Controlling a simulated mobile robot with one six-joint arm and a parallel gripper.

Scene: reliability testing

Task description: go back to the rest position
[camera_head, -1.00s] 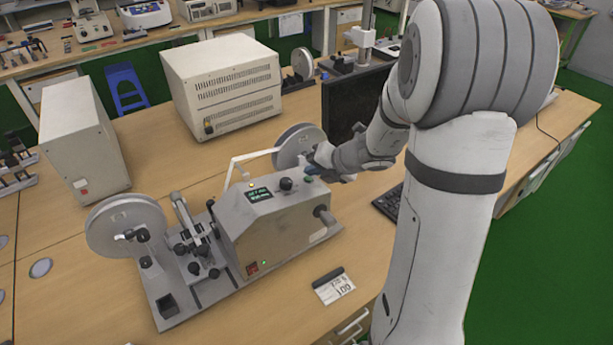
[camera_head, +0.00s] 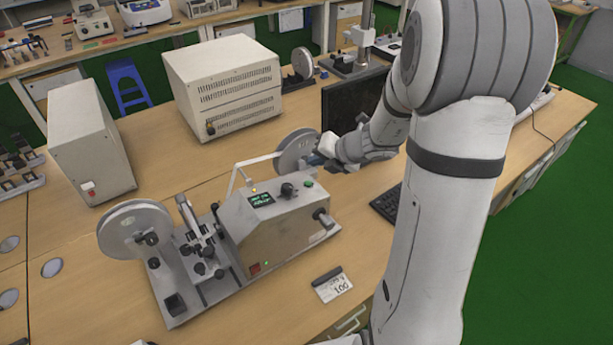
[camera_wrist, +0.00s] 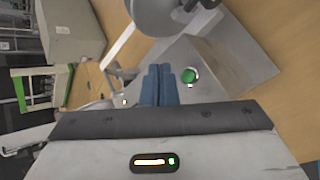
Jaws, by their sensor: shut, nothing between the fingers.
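My gripper (camera_head: 314,160) is in the head view above the back right end of the testing machine, in front of the machine's right reel (camera_head: 297,150). Its blue fingers (camera_wrist: 158,84) are together and empty in the wrist view. The grey testing machine (camera_head: 285,222) stands on the wooden bench with a small lit display and a dark knob. A green button (camera_wrist: 189,76) lies just right of the fingertips in the wrist view and also shows on the machine top in the head view (camera_head: 308,184). I cannot tell the exact gap between fingers and machine.
A large beige box (camera_head: 225,85) stands behind the machine and another beige box (camera_head: 90,140) to the left. A black monitor (camera_head: 350,100) and keyboard (camera_head: 386,203) are close to my arm. A card holder (camera_head: 331,285) lies at the front. Bare bench (camera_head: 80,305) shows front left.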

